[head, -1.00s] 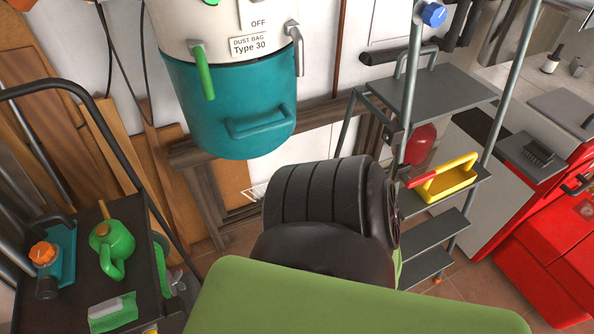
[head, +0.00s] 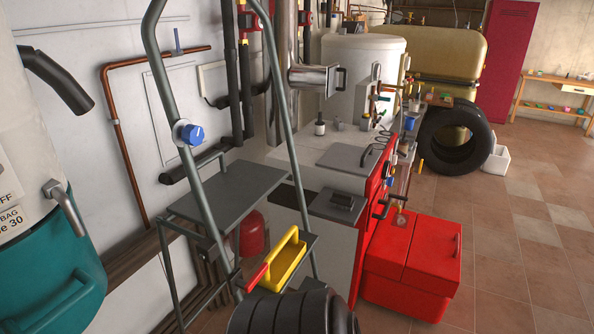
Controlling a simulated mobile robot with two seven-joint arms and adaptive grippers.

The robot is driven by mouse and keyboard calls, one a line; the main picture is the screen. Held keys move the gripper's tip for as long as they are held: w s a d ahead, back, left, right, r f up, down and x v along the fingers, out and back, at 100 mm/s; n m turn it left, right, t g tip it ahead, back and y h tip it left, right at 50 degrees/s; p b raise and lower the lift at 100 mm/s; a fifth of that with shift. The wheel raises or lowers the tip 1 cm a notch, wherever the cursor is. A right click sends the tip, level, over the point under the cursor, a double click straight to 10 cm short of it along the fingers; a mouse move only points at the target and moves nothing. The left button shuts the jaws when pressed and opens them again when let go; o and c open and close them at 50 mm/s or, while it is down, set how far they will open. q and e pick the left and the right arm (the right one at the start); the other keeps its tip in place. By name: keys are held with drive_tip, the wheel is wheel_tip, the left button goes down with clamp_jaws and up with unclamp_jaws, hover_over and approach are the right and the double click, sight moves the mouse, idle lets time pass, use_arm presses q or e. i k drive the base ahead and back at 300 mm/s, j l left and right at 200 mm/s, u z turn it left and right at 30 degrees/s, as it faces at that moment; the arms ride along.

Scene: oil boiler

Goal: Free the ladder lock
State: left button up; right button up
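The grey step ladder (head: 233,187) stands left of centre in the head view, with two tall tubular rails and a flat top platform. A blue knob (head: 192,134) on a pale round collar sits on its left rail, above the platform; it looks like the lock. Whether it is engaged cannot be told. A yellow tray (head: 287,262) with a red-ended handle is at the ladder below the platform. The lower steps are mostly hidden. Neither of my grippers is in view.
A teal and white dust collector (head: 55,275) is at the left edge. Right of the ladder stand a red and grey boiler (head: 345,160) and a red box (head: 412,262). A black tyre (head: 455,140) is farther back. Tiled floor (head: 510,250) is clear at the right.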

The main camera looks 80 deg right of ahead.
sight(248, 286)
drive_tip(key=k+l+z, duration=0.1)
drive_tip(key=z, duration=1.9)
